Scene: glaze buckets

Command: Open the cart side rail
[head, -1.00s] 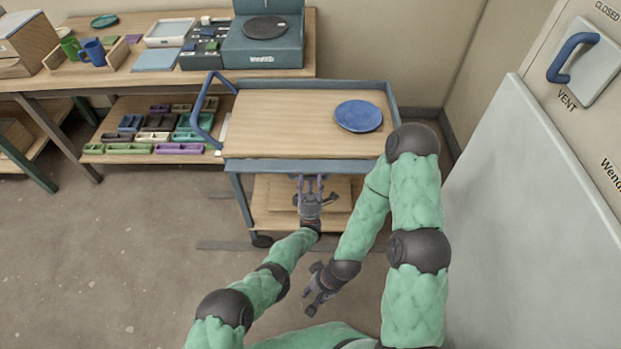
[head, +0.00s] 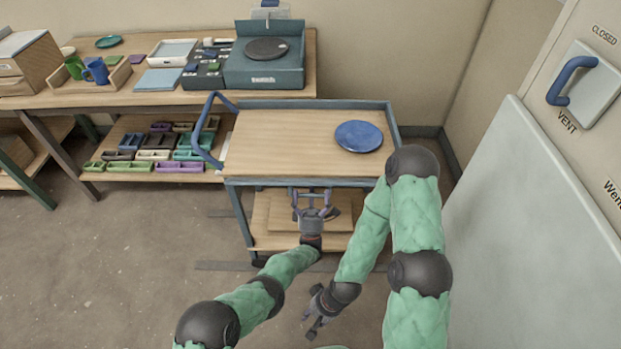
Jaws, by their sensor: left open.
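The cart (head: 262,131) has a wooden top with a dark blue-grey rim and a lower wooden shelf. Its front side rail (head: 250,182) runs along the near edge of the top. My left gripper (head: 312,194) is open at the middle of the near side, its fingers pointing at the cart just below the rail. I cannot tell whether the fingers touch the rail. My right gripper (head: 312,322) hangs low in front of the cart, well apart from it; its finger gap is not clear.
A blue plate (head: 359,136) lies on the cart top. The cart's blue push handle (head: 200,140) is on its left. A workbench (head: 130,102) with trays and mugs stands behind left. A grey panel (head: 530,220) borders the right. The left floor is clear.

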